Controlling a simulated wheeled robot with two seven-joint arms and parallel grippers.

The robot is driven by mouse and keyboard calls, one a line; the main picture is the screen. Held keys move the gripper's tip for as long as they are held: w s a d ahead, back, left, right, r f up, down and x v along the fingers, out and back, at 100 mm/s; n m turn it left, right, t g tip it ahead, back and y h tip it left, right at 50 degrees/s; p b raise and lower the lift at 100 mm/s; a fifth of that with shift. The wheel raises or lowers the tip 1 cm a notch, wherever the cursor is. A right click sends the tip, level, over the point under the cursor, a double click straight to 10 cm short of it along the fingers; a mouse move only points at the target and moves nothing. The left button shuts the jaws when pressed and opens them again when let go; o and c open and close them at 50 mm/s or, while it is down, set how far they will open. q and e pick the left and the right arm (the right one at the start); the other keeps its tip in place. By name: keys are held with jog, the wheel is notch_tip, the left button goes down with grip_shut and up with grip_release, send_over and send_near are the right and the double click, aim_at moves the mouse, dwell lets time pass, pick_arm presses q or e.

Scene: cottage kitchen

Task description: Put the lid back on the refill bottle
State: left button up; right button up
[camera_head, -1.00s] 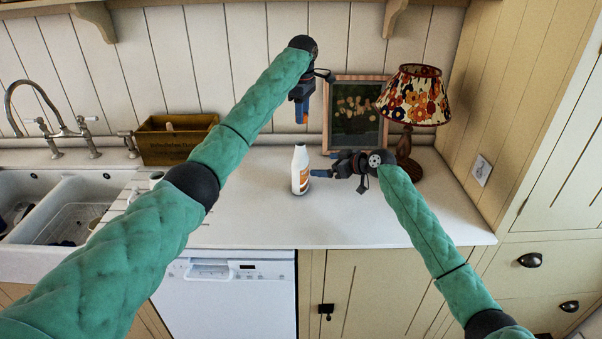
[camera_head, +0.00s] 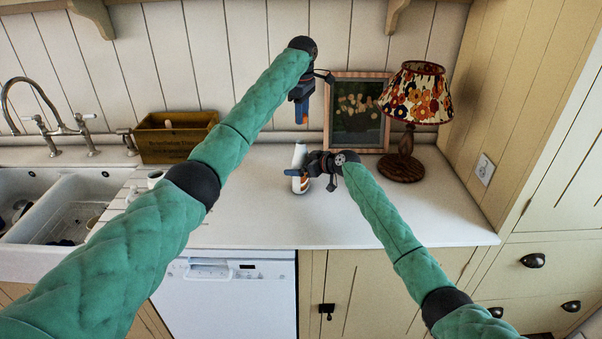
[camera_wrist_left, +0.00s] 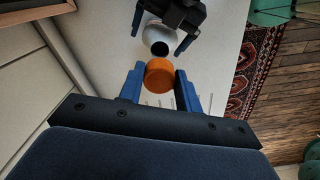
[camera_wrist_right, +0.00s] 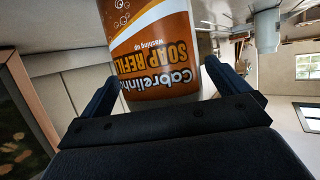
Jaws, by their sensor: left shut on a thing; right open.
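The white refill bottle (camera_head: 299,156) stands upright and uncapped on the worktop, its orange-brown label facing my right wrist camera (camera_wrist_right: 155,50). Its dark open mouth shows in the left wrist view (camera_wrist_left: 160,48). My left gripper (camera_head: 303,118) is shut on the orange lid (camera_wrist_left: 159,75) and holds it in the air above the bottle's height. In the left wrist view the lid appears beside the mouth, not over it. My right gripper (camera_head: 298,172) is open, with its fingers on either side of the bottle's body; I cannot tell whether they touch it.
A table lamp (camera_head: 416,95) and a framed picture (camera_head: 356,118) stand behind to the right. A wooden box (camera_head: 172,140) stands at the back left, beside the sink (camera_head: 70,205). The worktop (camera_head: 250,215) in front of the bottle is clear.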

pick_arm(q)
jog(key=shift+s+r, duration=0.1)
pick_arm(e)
jog(key=shift+r, duration=0.1)
jog(key=shift+c, duration=0.2)
pick_arm(q)
jog(key=shift+f, duration=0.2)
pick_arm(e)
jog(key=shift+w, duration=0.1)
jog(key=c, duration=0.7)
pick_arm(q)
jog(key=shift+r, duration=0.1)
pick_arm(e)
jog(key=c, duration=0.7)
pick_arm(q)
jog(key=shift+d+f, duration=0.1)
jog(key=shift+f, duration=2.35)
pick_arm(e)
jog(key=shift+c, duration=0.2)
pick_arm(q)
jog(key=shift+f, duration=0.85)
jog(key=shift+f, duration=0.55)
